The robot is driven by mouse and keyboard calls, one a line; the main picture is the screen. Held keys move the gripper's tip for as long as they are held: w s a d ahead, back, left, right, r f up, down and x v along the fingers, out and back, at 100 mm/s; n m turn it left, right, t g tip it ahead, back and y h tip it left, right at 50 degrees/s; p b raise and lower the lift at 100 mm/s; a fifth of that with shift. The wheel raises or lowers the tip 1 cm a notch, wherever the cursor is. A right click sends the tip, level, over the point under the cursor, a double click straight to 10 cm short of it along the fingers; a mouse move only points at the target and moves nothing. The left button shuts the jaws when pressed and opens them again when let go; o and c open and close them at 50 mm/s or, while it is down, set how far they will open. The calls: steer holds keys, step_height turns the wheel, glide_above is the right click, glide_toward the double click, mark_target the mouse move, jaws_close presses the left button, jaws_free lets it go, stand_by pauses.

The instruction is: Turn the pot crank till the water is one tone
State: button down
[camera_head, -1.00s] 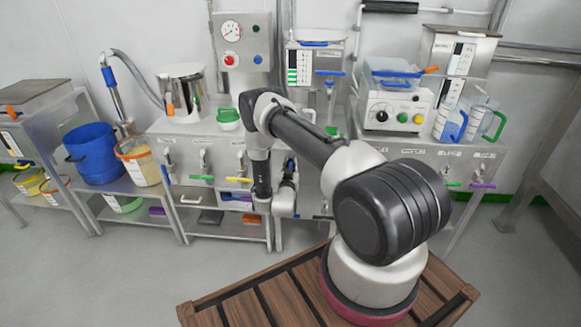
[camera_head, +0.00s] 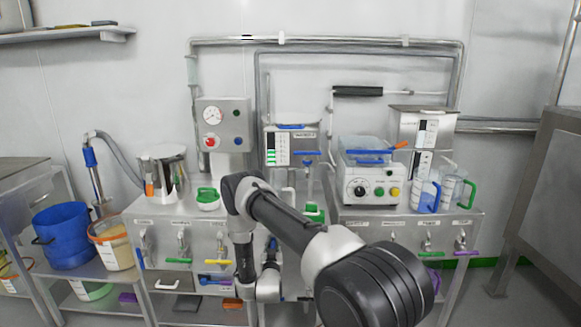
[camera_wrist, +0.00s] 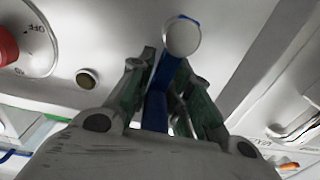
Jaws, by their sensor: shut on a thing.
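My gripper (camera_wrist: 160,88) is shut on a blue handle (camera_wrist: 157,105) with a pale round end, in the wrist view. The handle stands between the two fingers. In the head view my gripper is low in front of the middle bench, largely hidden by my own arm, with a bit of blue (camera_head: 273,243) at its tip. A steel pot (camera_head: 160,168) with an orange piece on its side stands on the bench at the left. I cannot see its water or tell whether the blue handle is its crank.
A red knob (camera_wrist: 6,46) marked OFF and a dark button (camera_wrist: 86,78) are close left of my gripper. A white machine (camera_head: 369,186) and jugs (camera_head: 452,190) stand at the right. A blue bucket (camera_head: 63,236) sits at the left. Valve levers line the bench front.

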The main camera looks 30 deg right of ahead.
steer(key=c, duration=2.2)
jaws_free()
steer(key=shift+s+d+f, duration=0.2)
steer(key=shift+s+d, duration=0.25)
steer(key=shift+s+d+f, duration=0.2)
steer(key=shift+s+d, duration=0.2)
steer(key=shift+d, duration=0.05)
steer(key=o, duration=0.5)
steer(key=shift+s+d+f+g, duration=0.15)
steer(key=shift+s+d+f, duration=0.2)
steer(key=shift+s+d, duration=0.15)
steer(key=shift+s+d+f+g, duration=0.15)
steer(key=shift+s+d+f, duration=0.2)
steer(key=shift+d, duration=0.2)
steer(key=shift+c, duration=0.2)
steer(key=shift+d+f, duration=0.2)
steer(key=shift+f, duration=0.25)
jaws_close()
steer(key=s+d+r, duration=0.3)
steer(key=d+r, duration=0.1)
steer(key=d, duration=0.1)
jaws_free()
steer(key=shift+r, duration=0.1)
steer(key=v, duration=1.2)
steer(key=shift+f, duration=0.25)
